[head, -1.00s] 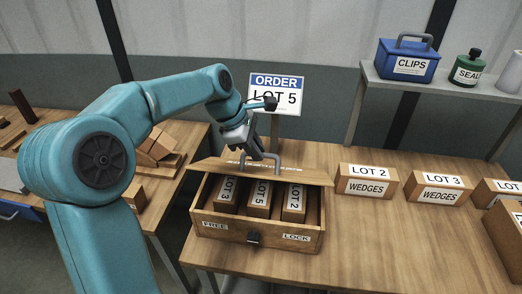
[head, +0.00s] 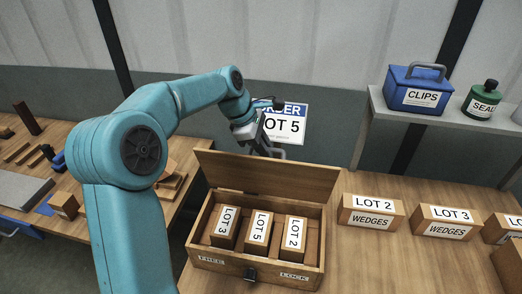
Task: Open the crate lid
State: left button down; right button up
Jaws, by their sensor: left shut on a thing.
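The wooden crate (head: 222,264) stands on the table with its lid (head: 268,176) raised steeply at the back. Inside lie three wooden blocks labelled LOT 3 (head: 226,228), LOT 5 (head: 258,232) and LOT 2 (head: 292,234). A dark latch (head: 249,274) sits on the crate's front between the words FREE and LOCK. My left gripper (head: 262,146) is behind the lid's top edge, shut on the grey lid handle (head: 279,153), which is partly hidden by the lid. My right gripper is not in view.
An ORDER LOT 5 sign (head: 290,124) stands behind the gripper. Blocks labelled LOT 2 WEDGES (head: 371,213) and LOT 3 WEDGES (head: 444,222) stand right of the crate. A shelf (head: 440,124) holds a blue CLIPS box (head: 417,92) and a green SEAL bottle (head: 481,100).

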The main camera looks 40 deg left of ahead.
pick_arm(q)
jog(key=w+a+f, duration=0.2)
jog(key=w+a, duration=0.2)
jog(key=w, duration=0.3)
jog(key=shift+w+a, duration=0.2)
jog(key=shift+a, duration=0.15)
jog(key=shift+r, duration=0.1)
jog(key=c, duration=1.2)
grip_release()
jog(key=shift+r, duration=0.1)
jog(key=shift+o, duration=0.4)
jog(key=v, duration=1.2)
